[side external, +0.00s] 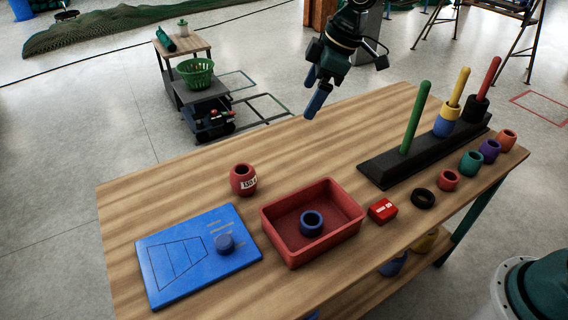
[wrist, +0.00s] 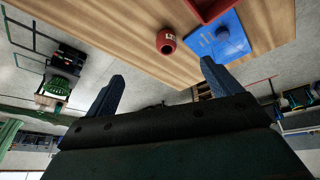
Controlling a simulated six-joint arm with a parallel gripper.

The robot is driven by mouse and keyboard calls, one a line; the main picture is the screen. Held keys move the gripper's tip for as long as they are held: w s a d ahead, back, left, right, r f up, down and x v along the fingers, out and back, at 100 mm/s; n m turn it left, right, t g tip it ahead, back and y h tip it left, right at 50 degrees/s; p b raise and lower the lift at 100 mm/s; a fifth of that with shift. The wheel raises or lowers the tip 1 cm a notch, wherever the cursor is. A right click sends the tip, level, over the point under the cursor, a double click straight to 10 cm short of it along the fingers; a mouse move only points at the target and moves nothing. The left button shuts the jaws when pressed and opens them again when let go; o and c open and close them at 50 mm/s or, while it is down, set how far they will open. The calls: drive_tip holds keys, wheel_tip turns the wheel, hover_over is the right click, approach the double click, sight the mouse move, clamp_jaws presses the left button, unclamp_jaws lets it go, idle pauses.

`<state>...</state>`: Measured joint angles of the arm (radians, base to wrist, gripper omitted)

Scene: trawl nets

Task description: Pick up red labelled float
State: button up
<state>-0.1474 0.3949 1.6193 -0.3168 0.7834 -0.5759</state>
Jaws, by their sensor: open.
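The red labelled float (side external: 243,179) is a round red ring with a dark hole on top and a white label on its side. It stands upright on the wooden table, behind the blue board and left of the red tray. It also shows in the wrist view (wrist: 166,42), beyond the gap between my fingers. My gripper (side external: 314,94) has blue fingers and is in the air above the table's far edge, to the right of the float and well apart from it. In the wrist view my gripper (wrist: 160,82) is open with nothing between the fingers.
A blue board (side external: 178,275) with a blue knob lies in front of the float. A red tray (side external: 345,236) holds a blue ring. A black rack (side external: 378,172) with tall pegs, a red box (side external: 382,210) and several rings fill the right. The table's middle is clear.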

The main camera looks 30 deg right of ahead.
sight(250, 168)
drive_tip(key=w+a+f+n, duration=0.2)
drive_tip(key=w+a+f, duration=0.2)
drive_tip(key=f, duration=0.3)
drive_tip(key=w+a+f+n+g+y, duration=0.1)
drive_tip(key=w+a+f, duration=0.3)
drive_tip(key=f, duration=0.4)
drive_tip(key=shift+n+g, duration=0.3)
drive_tip(key=shift+n, duration=0.6)
drive_tip(key=shift+w+a, duration=0.1)
drive_tip(key=shift+x, duration=4.25)
drive_tip(key=shift+a, duration=0.15)
drive_tip(key=shift+x, duration=2.5)
drive_tip(key=shift+w+a, duration=0.1)
drive_tip(key=shift+w, duration=0.05)
drive_tip(key=c, duration=1.1)
